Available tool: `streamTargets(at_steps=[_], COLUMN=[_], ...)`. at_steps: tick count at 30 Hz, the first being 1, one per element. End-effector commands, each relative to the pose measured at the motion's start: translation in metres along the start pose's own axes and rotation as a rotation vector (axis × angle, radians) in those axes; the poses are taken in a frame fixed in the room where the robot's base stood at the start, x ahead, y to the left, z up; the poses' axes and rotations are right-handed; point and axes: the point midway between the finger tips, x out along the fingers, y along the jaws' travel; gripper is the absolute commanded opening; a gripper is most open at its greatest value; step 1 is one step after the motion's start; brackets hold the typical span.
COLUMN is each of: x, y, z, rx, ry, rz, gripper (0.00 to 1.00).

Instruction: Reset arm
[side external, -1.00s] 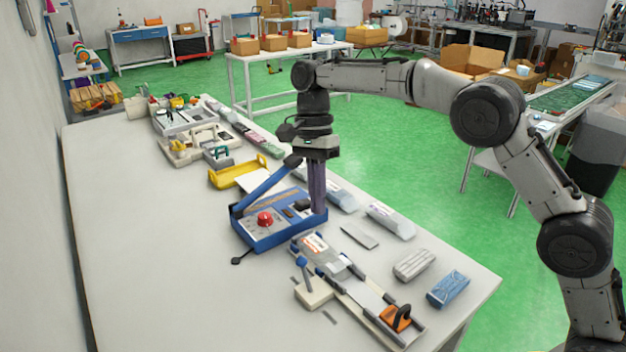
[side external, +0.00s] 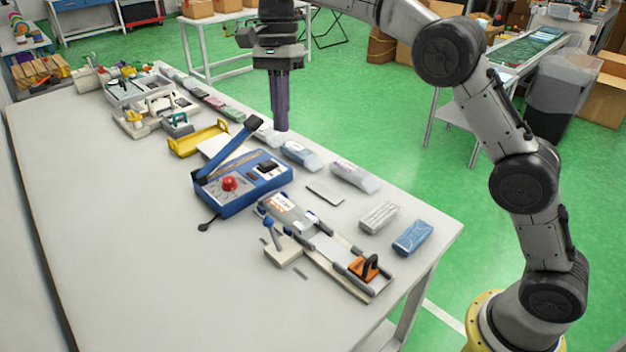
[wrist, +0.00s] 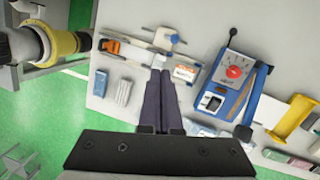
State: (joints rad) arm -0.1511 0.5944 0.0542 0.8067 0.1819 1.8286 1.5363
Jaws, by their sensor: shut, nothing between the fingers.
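My gripper (side external: 281,128) is shut and empty, pointing straight down. In the side view it hangs above the far edge of the table, behind the blue sealing machine. In the wrist view my gripper (wrist: 161,72) shows as two dark fingers pressed together. The blue machine (side external: 243,184) has a red knob (side external: 229,184) and a raised lever arm. It also shows in the wrist view (wrist: 232,85), right of the fingers. The sliding fixture (side external: 325,243) with an orange handled block (side external: 364,268) lies in front of the machine.
A white pack (side external: 379,217) and a blue pack (side external: 413,238) lie near the table's right edge. Clear pouches (side external: 300,155) line the far edge. A yellow tray (side external: 198,139) stands beyond the machine. The table's left part (side external: 110,230) is clear.

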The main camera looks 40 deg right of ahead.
Motion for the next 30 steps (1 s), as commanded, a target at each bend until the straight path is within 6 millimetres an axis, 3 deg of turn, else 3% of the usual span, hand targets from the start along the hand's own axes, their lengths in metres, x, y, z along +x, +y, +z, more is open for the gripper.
streamTargets(at_steps=[1,3,6,10,14,17,22,30], x=[-0.021,-0.043,-0.065,-0.081,-0.083,-0.076,-0.047,0.035], y=[0.017,0.043,0.08,0.128,0.174,0.209,0.263,0.323], z=[0.001,0.001,-0.001,-0.004,-0.007,-0.011,-0.019,-0.037], rx=[0.004,0.012,0.004,-0.055,-0.148,-0.238,-0.427,-0.813], ry=[0.002,0.008,0.02,0.048,0.088,0.132,0.232,0.441], rz=[-0.032,-0.065,-0.117,-0.189,-0.258,-0.308,-0.38,-0.415], gripper=[0.0,0.0,0.0,0.0,0.0,0.0,0.0,0.0])
